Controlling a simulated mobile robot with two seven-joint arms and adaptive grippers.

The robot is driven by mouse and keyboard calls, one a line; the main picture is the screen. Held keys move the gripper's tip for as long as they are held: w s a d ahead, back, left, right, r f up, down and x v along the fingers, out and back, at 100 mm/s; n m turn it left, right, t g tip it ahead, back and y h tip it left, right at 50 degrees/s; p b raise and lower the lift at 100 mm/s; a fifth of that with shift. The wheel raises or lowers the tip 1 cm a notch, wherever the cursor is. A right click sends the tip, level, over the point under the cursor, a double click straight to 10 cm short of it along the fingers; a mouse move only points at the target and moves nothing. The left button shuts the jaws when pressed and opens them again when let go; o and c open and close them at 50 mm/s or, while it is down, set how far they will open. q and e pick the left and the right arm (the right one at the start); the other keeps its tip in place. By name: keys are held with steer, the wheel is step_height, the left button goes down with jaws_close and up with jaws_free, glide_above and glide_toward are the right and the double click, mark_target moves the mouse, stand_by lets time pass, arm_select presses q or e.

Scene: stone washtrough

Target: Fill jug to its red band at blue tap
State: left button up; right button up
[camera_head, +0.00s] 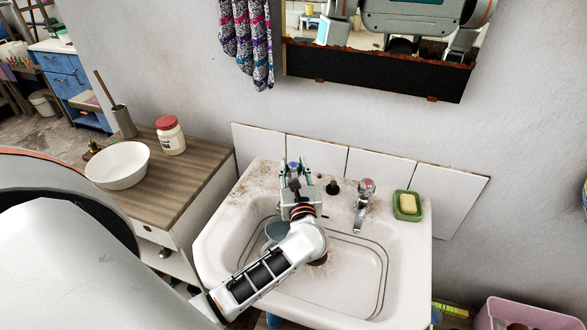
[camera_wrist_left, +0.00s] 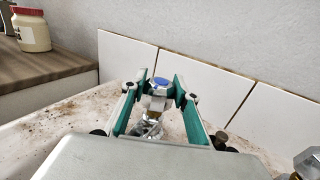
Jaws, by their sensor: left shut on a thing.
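The blue tap (camera_head: 293,166) is at the back left of the white sink; its blue cap (camera_wrist_left: 161,81) shows in the left wrist view. My left gripper (camera_head: 295,173) is shut on the tap's head, with a green-edged finger on each side of it. A pale bluish vessel (camera_head: 275,230), which looks like the jug, stands in the left part of the basin below the gripper. My left arm hides much of it. I cannot see its red band, its water level or any flow from the spout. My right gripper is not in view.
The red-capped tap (camera_head: 365,188) and a green soap dish (camera_head: 407,206) are right of the blue tap, with a black stub (camera_head: 333,187) between the taps. The basin's right side is free. A wooden cabinet at left holds a white bowl (camera_head: 118,165) and a red-lidded jar (camera_head: 170,136).

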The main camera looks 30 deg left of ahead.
mark_target(296, 172)
arm_select(q)
steer(key=shift+n+g+y+b, duration=1.1)
steer(key=shift+g+y, duration=0.1)
steer(key=shift+g, duration=0.1)
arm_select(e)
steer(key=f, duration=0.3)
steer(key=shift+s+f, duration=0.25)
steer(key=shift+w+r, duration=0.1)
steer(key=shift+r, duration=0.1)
arm_select(q)
steer(key=o, duration=1.1)
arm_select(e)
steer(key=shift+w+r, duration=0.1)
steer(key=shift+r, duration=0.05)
arm_select(q)
steer(key=shift+v, duration=3.75)
